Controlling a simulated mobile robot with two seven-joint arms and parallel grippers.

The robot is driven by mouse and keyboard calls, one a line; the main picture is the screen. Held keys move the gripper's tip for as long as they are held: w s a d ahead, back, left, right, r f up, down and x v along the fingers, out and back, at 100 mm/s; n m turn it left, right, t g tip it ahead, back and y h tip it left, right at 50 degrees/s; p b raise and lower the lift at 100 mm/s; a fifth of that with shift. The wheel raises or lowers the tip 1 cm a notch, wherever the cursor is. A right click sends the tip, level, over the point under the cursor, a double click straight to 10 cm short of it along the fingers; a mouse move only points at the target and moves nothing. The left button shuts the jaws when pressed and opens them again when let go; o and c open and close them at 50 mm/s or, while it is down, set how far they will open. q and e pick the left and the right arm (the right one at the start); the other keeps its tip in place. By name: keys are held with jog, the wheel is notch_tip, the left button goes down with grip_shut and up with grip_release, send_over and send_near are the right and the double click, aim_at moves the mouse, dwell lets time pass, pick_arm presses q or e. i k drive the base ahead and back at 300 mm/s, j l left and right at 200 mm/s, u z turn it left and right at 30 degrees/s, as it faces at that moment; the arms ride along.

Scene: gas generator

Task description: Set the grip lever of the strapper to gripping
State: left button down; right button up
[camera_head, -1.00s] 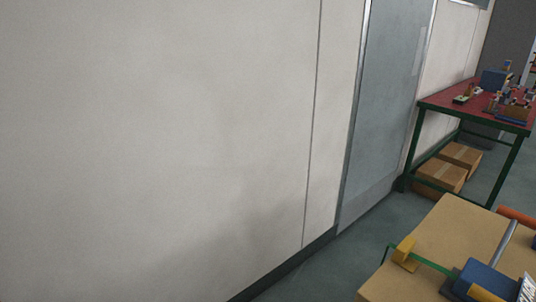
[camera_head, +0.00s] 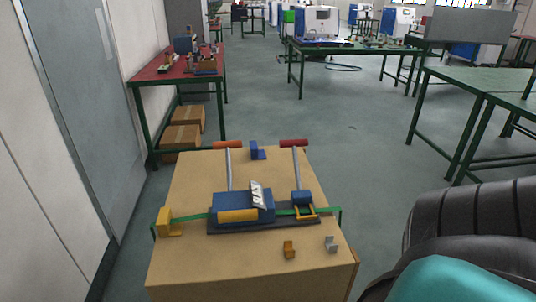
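The strapper (camera_head: 233,208) lies on top of a large cardboard box (camera_head: 200,272), with a blue body, a yellow front piece and a dark base. Two grey levers stand up from it. The left lever (camera_head: 229,169) ends in an orange handle (camera_head: 227,145); the right lever (camera_head: 298,171) ends in a red handle (camera_head: 294,142). Both look about upright; the frames do not show which one is the grip lever. A green strap (camera_head: 330,211) runs through the strapper and across the box. Neither gripper is in view.
A yellow corner piece (camera_head: 168,223), a blue piece (camera_head: 257,152), a small orange piece (camera_head: 289,249) and a grey clip (camera_head: 331,244) are on the box. A red-topped table (camera_head: 150,77) stands behind left, green tables (camera_head: 460,75) at right. A wall and door (camera_head: 75,95) are left.

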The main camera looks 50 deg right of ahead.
aim_at(249, 214)
jog(key=k+z, duration=0.1)
jog(key=z, duration=1.45)
